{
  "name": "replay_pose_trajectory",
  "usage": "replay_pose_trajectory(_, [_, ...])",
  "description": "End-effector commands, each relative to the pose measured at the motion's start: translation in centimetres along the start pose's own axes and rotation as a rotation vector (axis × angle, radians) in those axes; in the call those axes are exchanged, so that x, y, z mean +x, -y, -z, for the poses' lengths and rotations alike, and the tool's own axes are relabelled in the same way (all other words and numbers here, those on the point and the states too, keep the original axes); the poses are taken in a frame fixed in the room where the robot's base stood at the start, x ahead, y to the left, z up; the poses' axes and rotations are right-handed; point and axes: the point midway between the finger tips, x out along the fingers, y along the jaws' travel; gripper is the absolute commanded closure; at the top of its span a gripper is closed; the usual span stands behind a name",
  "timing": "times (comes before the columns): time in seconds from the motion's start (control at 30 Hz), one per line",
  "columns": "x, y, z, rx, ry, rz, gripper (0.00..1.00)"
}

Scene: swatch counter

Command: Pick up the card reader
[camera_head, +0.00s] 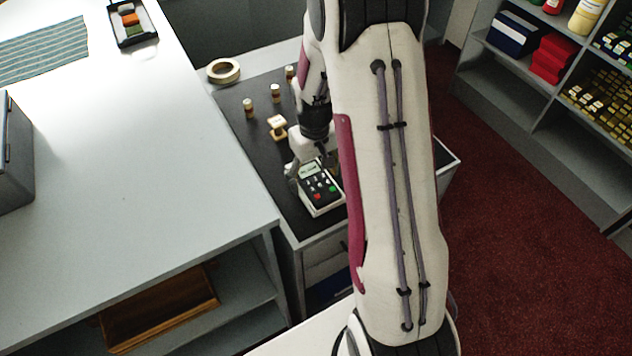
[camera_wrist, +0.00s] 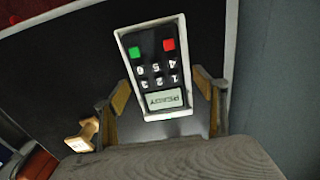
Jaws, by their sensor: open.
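The card reader (camera_head: 319,188) is a white box with a dark keypad, a small screen, and a red and a green key. It lies near the front edge of the black-topped counter. In the wrist view the card reader (camera_wrist: 153,70) shows upside down, its screen end nearest my gripper. My gripper (camera_wrist: 162,100) is open, with one finger on each side of the card reader's screen end. I cannot tell whether the fingers touch it. In the head view my gripper (camera_head: 306,170) is partly hidden at the screen end of the reader.
A wooden stamp (camera_head: 277,126) stands behind the reader, and also shows in the wrist view (camera_wrist: 84,136). Several small bottles (camera_head: 249,107) and a tape roll (camera_head: 223,71) stand farther back. A higher grey table (camera_head: 150,190) borders the left. Shelves (camera_head: 540,90) stand at right.

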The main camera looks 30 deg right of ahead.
Motion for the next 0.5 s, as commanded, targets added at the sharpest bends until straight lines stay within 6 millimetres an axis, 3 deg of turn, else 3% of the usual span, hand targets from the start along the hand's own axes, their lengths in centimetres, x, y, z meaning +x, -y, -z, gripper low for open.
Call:
replay_pose_trajectory(0.3, [-0.02, 0.00, 0.00, 0.000, 0.000, 0.000, 0.29])
replay_pose_trajectory(0.37, [-0.02, 0.00, 0.00, 0.000, 0.000, 0.000, 0.42])
replay_pose_trajectory(0.5, [-0.02, 0.00, 0.00, 0.000, 0.000, 0.000, 0.79])
